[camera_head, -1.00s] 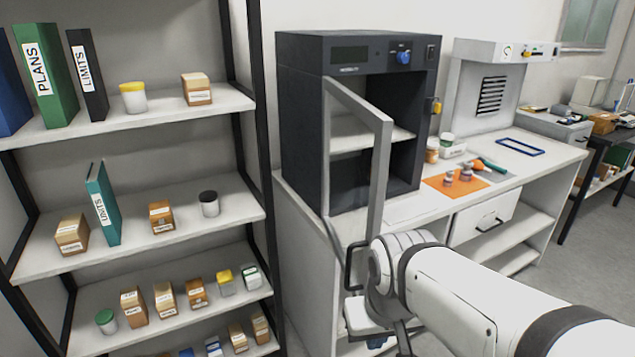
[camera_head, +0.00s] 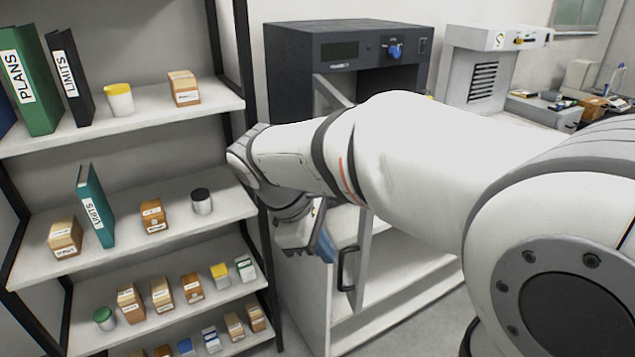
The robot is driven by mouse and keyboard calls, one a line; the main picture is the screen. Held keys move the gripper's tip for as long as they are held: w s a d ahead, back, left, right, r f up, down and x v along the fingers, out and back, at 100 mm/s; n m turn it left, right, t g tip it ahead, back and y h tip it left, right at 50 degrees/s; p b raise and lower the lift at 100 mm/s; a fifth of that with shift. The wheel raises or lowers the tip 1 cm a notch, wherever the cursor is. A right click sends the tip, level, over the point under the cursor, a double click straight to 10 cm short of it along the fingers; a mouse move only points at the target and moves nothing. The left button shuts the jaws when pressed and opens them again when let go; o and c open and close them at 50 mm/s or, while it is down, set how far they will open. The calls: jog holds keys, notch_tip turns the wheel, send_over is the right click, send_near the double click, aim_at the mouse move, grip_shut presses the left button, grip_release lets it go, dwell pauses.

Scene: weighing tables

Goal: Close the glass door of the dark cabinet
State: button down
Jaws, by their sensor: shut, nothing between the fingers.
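The dark cabinet (camera_head: 300,48) stands on the white bench, its front largely hidden behind my arm. Its glass door stands open toward me; the top of its grey frame (camera_head: 328,92) shows above my arm. The lower part of the frame and its dark handle (camera_head: 348,270) show below my arm. My gripper (camera_head: 322,246) is shut and empty, pointing downward just left of the handle, on the door's outer side. I cannot tell whether it touches the door.
A shelf rack (camera_head: 140,219) with binders, small boxes and jars stands close on the left, near my wrist. The white bench (camera_head: 300,300) is under the cabinet. A white instrument (camera_head: 490,70) stands to the right. My arm hides most of the bench top.

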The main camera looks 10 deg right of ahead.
jog(key=w+a+r+n+h+p, duration=0.2)
jog(key=w+a+r+n+h, duration=0.25)
jog(key=a+r+n, duration=0.2)
send_near(358, 234)
notch_tip(358, 234, down, 4)
jog(key=d, duration=0.1)
jog(key=d+p, duration=0.1)
jog(key=d, duration=0.2)
jog(key=shift+s+r+m+t+y+p, duration=0.25)
jog(key=shift+s+t+y+p, duration=0.05)
jog(key=shift+y+p, duration=0.05)
jog(key=shift+d, duration=0.25)
jog(key=shift+d, duration=0.1)
